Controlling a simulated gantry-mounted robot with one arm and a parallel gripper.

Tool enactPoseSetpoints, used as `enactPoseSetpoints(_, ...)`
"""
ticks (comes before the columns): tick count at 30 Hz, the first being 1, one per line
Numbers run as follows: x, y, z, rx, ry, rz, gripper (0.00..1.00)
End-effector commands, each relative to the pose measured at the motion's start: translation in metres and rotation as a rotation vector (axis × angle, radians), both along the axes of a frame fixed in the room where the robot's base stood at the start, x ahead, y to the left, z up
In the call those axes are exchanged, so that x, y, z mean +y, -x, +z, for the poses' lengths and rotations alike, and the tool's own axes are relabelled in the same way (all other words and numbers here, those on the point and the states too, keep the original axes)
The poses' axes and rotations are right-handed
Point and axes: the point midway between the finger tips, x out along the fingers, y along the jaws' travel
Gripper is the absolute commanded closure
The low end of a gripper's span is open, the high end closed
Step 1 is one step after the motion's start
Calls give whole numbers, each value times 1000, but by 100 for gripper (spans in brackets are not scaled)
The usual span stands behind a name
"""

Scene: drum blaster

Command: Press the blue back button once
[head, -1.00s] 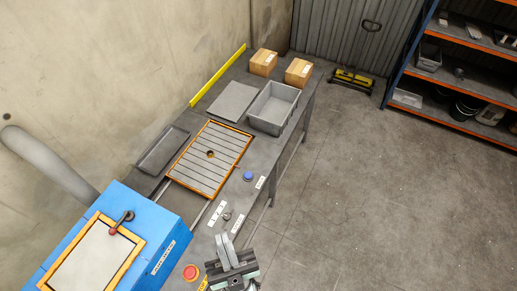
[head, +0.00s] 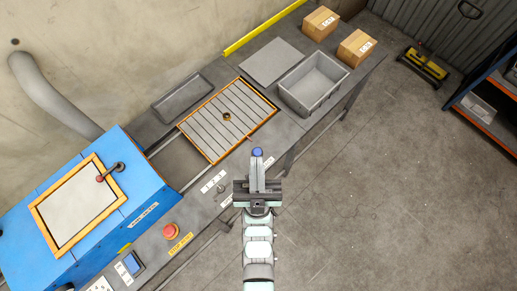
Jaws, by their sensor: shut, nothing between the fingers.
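The round blue button (head: 257,152) is on the grey bench top, right of the slatted orange-framed tray. Only part of it shows, just beyond my fingertips. My gripper (head: 257,166) is shut and empty, its fingers pointing away from the camera towards the button. In the picture the fingertips overlap the button's near edge; I cannot tell whether they touch it or hover above. A second blue control (head: 133,262), squarish, sits on the bench at the lower left, well away from my gripper.
A red mushroom button (head: 171,230) and a small grey knob (head: 221,188) sit on the bench's front strip. The blue machine (head: 150,200) stands at left. A grey bin (head: 313,84) and two cardboard boxes (head: 320,23) stand farther back.

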Motion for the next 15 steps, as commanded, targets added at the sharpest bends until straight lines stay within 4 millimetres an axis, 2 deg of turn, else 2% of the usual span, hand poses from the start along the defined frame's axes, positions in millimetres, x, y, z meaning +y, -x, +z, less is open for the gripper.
enactPoseSetpoints(2,1,-6,-2,18,-2,7,100)
enactPoseSetpoints(5,4,-31,-12,92,-13,33,100)
enactPoseSetpoints(8,9,-77,-31,235,-39,80,100)
enactPoseSetpoints(11,16,-135,-63,432,-85,140,100)
enactPoseSetpoints(12,18,-158,-80,519,-112,162,100)
enactPoseSetpoints(14,20,-188,-106,648,-155,191,100)
enactPoseSetpoints(15,21,-207,-126,734,-189,207,100)
